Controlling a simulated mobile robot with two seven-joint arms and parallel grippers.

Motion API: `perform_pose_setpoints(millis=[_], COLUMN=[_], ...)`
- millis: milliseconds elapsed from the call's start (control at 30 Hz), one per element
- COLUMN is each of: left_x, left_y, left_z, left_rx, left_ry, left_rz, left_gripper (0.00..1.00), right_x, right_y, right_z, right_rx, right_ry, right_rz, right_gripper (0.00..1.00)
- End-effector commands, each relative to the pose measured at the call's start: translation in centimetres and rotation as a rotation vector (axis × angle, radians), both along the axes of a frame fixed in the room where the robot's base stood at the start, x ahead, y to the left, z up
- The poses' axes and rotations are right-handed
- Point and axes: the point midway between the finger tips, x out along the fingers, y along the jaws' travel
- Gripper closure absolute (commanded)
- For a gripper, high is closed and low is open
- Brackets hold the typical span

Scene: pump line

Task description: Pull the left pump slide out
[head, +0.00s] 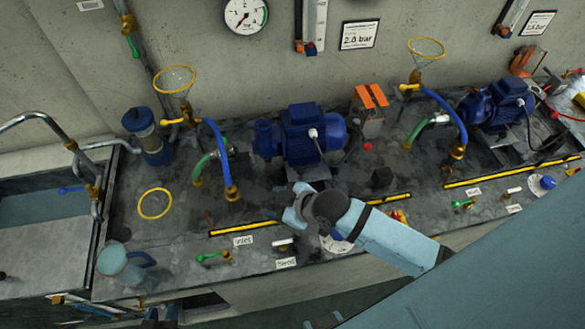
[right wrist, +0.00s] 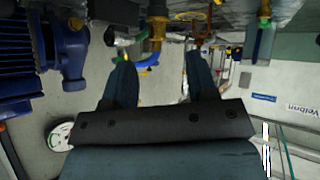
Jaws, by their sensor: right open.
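The left pump (head: 300,135) is a blue motor and pump unit in the middle of the grey bench. It stands on a dark base (head: 312,173), and I cannot make out a separate slide handle. The pump also shows at the left of the right wrist view (right wrist: 62,50). My right gripper (head: 288,203) is open and empty, in front of the pump's base and above the bench. In the right wrist view its fingers (right wrist: 160,62) are apart, with a brass fitting (right wrist: 156,32) beyond them. A dark part at the bottom edge seems to be my left gripper (head: 160,320); its jaws are unclear.
A yellow-black strip (head: 310,212) runs along the bench before the pump. Blue hose (head: 220,155) and green hose (head: 205,165) stand left of it. A dark block (head: 382,178) is right. A light-blue jug (head: 118,265) and a yellow ring (head: 155,203) are further left.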

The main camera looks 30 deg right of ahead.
Motion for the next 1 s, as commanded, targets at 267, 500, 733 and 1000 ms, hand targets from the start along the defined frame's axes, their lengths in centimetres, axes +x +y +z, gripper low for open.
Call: perform_pose_setpoints(millis=[267, 500, 733, 1000], left_x=[0.4, 0.4, 0.4, 0.3], left_y=[0.0, 0.0, -0.1, -0.2], left_z=[-2.7, -4.6, -5.9, -6.3], left_rx=[0.0, -0.002, -0.005, -0.006], left_ry=[-0.006, -0.007, -0.005, -0.002], left_rz=[-0.004, -0.002, -0.003, -0.005], left_gripper=[0.64, 0.64, 0.64, 0.64], right_x=[4.6, 6.7, 7.5, 7.5], right_y=[-0.7, -5.3, -10.8, -12.9], right_z=[2.2, 4.2, 6.5, 7.3], right_rx=[-0.308, -0.616, -0.837, -0.907], right_ry=[-0.009, 0.049, 0.147, 0.198], right_rz=[0.377, 0.654, 0.835, 0.899], right_gripper=[0.47, 0.47, 0.47, 0.47])
